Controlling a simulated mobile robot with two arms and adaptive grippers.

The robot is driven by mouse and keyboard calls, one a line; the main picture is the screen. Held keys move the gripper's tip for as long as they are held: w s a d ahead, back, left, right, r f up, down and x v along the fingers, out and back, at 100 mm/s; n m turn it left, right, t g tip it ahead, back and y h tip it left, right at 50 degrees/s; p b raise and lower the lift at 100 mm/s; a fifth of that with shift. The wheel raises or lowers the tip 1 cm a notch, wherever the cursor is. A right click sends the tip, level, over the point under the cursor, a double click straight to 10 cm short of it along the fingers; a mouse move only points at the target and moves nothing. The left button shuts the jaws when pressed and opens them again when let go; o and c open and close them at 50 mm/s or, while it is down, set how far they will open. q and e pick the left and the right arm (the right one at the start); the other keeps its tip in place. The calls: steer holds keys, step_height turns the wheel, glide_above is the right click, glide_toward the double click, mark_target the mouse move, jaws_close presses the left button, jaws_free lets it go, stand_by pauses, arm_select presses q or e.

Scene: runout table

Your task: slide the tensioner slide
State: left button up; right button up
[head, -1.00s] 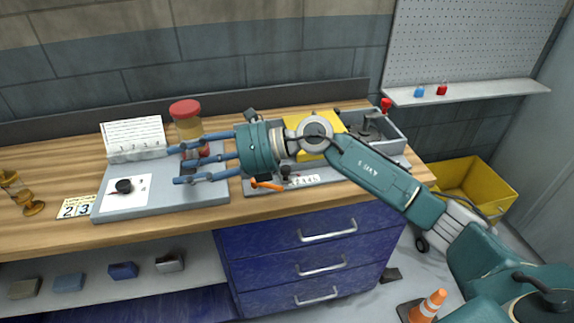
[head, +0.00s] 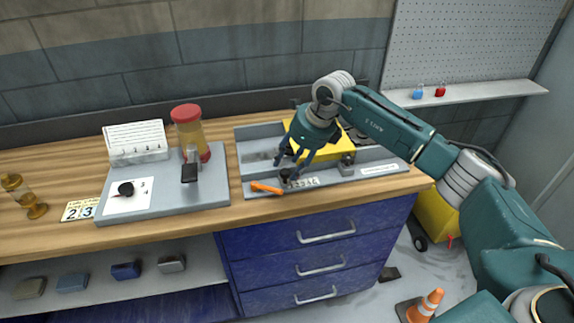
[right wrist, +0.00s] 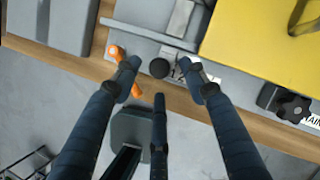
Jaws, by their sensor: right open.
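The tensioner slide appears to be the dark knob (head: 286,175) beside a numbered scale (head: 303,182), at the front of a grey fixture with a yellow cover. My right gripper (head: 291,162) points down over the knob with its fingers spread, open and empty. In the right wrist view the round black knob (right wrist: 160,68) lies between the tips of the open fingers (right wrist: 164,82), and one finger partly covers the scale. I cannot tell whether any finger touches the knob. My left gripper is not in view.
An orange handle (head: 266,188) lies just left of the knob, close to a fingertip. The yellow cover (head: 325,148) stands behind the gripper. A black star knob (right wrist: 294,107) is to the right. A grey board (head: 212,190) with a red-lidded jar (head: 187,128) stands left.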

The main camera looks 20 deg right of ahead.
mark_target(286, 171)
steer(key=shift+p+x, duration=0.3)
steer(key=shift+x, duration=1.35)
steer(key=shift+c, duration=0.3)
